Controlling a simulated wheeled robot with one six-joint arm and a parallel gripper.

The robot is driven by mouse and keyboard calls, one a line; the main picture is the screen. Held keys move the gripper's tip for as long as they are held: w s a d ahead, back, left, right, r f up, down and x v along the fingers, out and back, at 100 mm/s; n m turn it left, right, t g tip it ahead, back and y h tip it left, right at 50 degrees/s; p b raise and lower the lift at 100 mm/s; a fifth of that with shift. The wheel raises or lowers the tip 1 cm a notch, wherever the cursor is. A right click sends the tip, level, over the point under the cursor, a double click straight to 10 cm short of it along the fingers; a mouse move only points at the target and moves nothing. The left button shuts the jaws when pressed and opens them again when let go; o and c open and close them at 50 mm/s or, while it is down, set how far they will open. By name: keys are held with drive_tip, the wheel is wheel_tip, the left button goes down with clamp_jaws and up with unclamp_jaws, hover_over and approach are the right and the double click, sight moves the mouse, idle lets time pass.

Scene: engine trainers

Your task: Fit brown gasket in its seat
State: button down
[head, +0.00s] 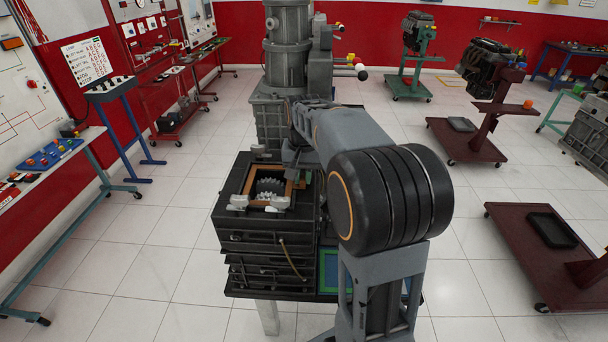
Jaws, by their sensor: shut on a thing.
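The brown gasket (250,181) shows as a thin brown frame at the top opening of the dark engine block (262,240), around a grey toothed gear (268,187). My gripper (289,169) points down at the gasket's back right side and is shut on it. My wrist and forearm cover part of that side. I cannot tell whether the gasket lies flat in its seat or is held slightly above it. Two pale grey pieces sit at the front corners of the opening.
A tall grey machine (288,50) stands directly behind the block. A green-framed panel (330,270) is at the block's right. Red carts (540,255) stand at the right, and benches with trainer boards (45,160) line the left.

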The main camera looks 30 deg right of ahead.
drive_tip(key=c, duration=1)
unclamp_jaws()
drive_tip(key=shift+d, duration=0.1)
drive_tip(key=shift+r, duration=0.1)
drive_tip(key=shift+r, duration=0.15)
wheel_tip(320, 180, up, 13)
drive_tip(key=shift+s+d+r, duration=0.1)
drive_tip(key=shift+d+r, duration=0.05)
